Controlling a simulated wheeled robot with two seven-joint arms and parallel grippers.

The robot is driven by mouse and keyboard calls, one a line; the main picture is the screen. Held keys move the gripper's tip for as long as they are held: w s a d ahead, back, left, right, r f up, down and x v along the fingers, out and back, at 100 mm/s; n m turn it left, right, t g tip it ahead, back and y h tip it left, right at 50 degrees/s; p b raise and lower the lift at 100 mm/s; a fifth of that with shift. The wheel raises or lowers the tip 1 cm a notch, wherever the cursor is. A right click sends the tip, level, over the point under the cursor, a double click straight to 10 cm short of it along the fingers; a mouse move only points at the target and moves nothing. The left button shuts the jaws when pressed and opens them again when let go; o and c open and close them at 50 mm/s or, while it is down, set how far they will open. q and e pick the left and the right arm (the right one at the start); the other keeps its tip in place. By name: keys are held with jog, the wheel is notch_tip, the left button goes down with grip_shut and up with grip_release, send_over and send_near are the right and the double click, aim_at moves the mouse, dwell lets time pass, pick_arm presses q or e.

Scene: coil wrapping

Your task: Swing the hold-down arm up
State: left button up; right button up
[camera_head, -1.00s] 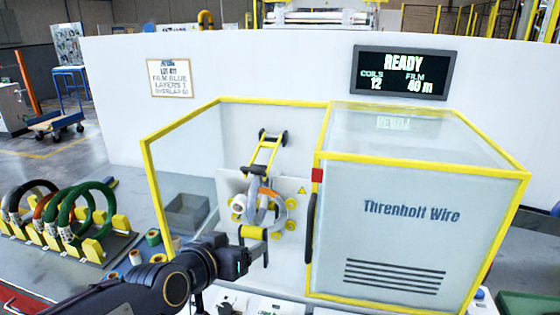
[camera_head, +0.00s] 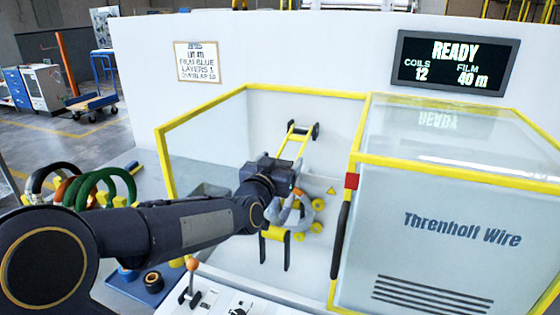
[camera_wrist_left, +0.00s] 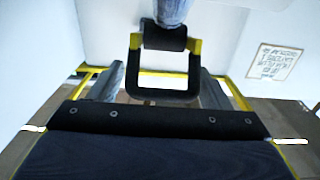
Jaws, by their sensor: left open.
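The hold-down arm (camera_head: 293,145) is a yellow frame with black end pieces, rising along the white back panel in the open bay. A grey coil (camera_head: 305,212) with an orange part hangs below it, partly hidden by my wrist. My left gripper (camera_head: 284,172) is in front of the lower end of the yellow frame; its fingertips are hard to make out there. In the left wrist view its fingers stand open, one on each side of a black U-shaped handle (camera_wrist_left: 165,94) with yellow corners. I cannot tell whether they touch it. My right gripper is out of view.
A clear yellow-framed cover (camera_head: 450,215) with a black handle stands right of the bay. A yellow piece with black prongs (camera_head: 274,233) sits below the coil. Several coils (camera_head: 105,188) stand on a rack at left. A small lever (camera_head: 192,268) is in front.

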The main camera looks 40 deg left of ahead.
pick_arm(q)
jog(key=shift+w, duration=0.1)
jog(key=c, duration=1.1)
jog(key=shift+c, duration=0.2)
jog(key=shift+r, duration=0.15)
